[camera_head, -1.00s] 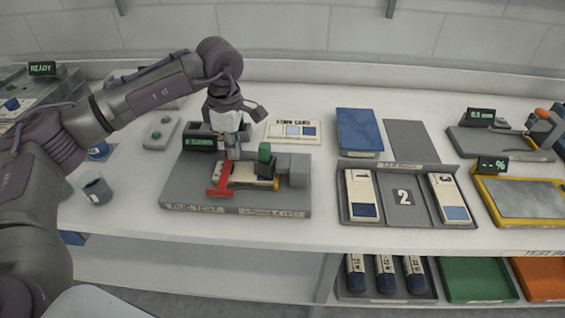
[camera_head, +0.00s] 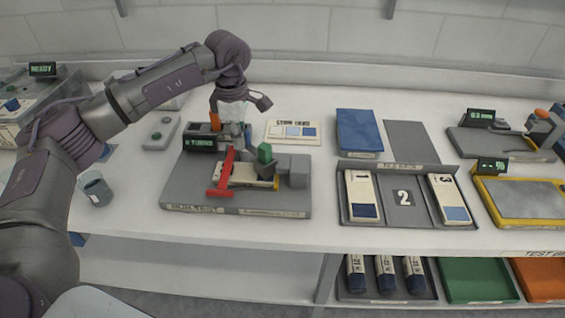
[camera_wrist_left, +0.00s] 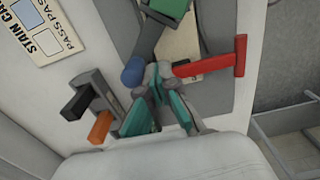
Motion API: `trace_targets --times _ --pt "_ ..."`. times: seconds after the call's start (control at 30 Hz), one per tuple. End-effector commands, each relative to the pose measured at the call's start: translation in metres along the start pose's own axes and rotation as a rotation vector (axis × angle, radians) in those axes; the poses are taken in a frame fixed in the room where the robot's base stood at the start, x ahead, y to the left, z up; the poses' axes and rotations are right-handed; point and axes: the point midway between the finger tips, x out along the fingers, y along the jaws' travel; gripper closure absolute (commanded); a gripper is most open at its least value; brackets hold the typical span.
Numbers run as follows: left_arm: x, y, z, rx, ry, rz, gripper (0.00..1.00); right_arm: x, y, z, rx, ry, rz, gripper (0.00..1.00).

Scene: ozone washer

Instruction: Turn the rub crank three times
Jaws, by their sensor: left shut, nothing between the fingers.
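The rub tester (camera_head: 290,203) is a grey base holding a pale card, a green block (camera_head: 264,153) and a red T-shaped bar (camera_head: 225,175). In the left wrist view a grey link runs from the green block (camera_wrist_left: 166,8) to a blue knob (camera_wrist_left: 133,73), which looks like the crank's handle. The red bar (camera_wrist_left: 205,66) points right there. My left gripper (camera_head: 246,145) is shut and empty over the back of the tester. Its fingertips (camera_wrist_left: 158,75) are close beside the blue knob; I cannot tell whether they touch.
A small turns display (camera_head: 200,143) stands at the tester's back left, its reading illegible. An orange-tipped part (camera_wrist_left: 100,127) is close to my gripper. A stain card (camera_head: 292,132) lies behind the tester, a numbered tray (camera_head: 404,213) to its right, a cup (camera_head: 96,190) to its left.

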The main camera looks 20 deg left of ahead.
Motion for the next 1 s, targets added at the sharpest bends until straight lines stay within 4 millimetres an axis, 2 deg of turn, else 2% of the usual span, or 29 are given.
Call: trace_targets --times 0.13,0.5,0.8,1.0 --pt "0.0 0.009 0.004 0.0 0.001 0.0 1.0 0.0 0.0 0.0 0.0 0.0 0.0 0.59" --pt "0.0 0.012 0.005 0.001 0.001 0.001 1.0 0.0 0.0 0.0 0.0 0.0 0.0 0.59" --pt "0.0 0.027 0.02 0.001 0.0 0.0 1.0 -0.002 0.0 0.0 0.0 0.0 0.0 0.59" --pt "0.0 0.029 0.021 0.0 0.001 0.0 1.0 -0.002 0.0 0.0 0.0 0.0 0.0 0.59"
